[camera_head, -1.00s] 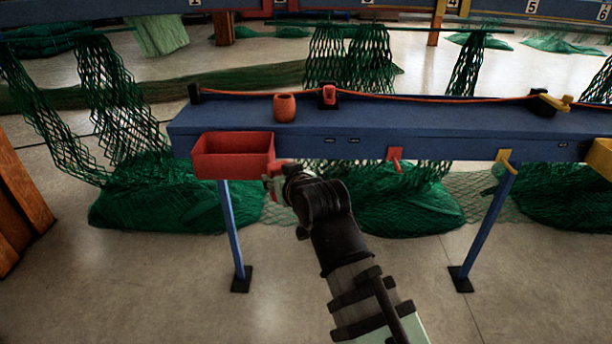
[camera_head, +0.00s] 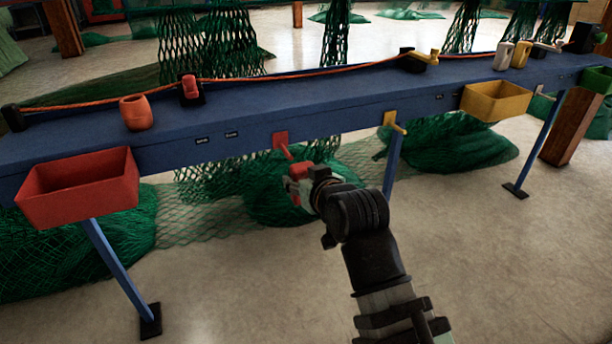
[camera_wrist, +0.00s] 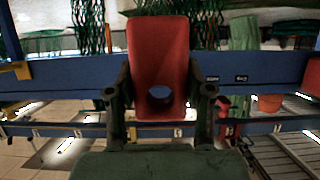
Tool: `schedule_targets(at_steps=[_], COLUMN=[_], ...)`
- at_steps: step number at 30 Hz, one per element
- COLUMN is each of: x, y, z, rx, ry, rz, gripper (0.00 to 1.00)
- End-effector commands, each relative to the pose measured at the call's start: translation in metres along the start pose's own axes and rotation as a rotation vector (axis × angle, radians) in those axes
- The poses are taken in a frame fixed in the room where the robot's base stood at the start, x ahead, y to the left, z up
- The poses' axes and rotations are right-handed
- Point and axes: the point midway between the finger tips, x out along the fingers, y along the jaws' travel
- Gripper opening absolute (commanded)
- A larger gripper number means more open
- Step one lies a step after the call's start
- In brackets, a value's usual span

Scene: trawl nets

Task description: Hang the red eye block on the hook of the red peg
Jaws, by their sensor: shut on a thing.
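My gripper (camera_head: 312,184) is shut on the red eye block (camera_head: 295,172), just below and in front of the red peg (camera_head: 281,140) in the head view. The peg sticks out from the front face of the blue bench. A small gap seems to show between block and peg tip. In the wrist view, which looks upside down, the block (camera_wrist: 158,45) stands between the two fingers (camera_wrist: 160,105), with its round hole facing the camera. The block appears to hide the red peg there. The eye is not clear in the head view.
The blue bench (camera_head: 330,100) spans the view. A red bin (camera_head: 80,190) hangs at left, a yellow peg (camera_head: 392,122) and yellow bin (camera_head: 497,100) at right. An orange pot (camera_head: 136,113) and red fitting (camera_head: 190,90) stand on top. Green nets lie below and behind.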

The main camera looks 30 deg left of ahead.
Motion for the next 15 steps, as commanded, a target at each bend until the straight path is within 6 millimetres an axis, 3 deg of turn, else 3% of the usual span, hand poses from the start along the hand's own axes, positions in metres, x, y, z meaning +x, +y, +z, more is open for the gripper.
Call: schedule_targets(at_steps=[15], x=[0.0056], y=[-0.0012], z=[0.0001], rx=[-0.004], ry=[0.0], rz=[-0.011], gripper=[0.12])
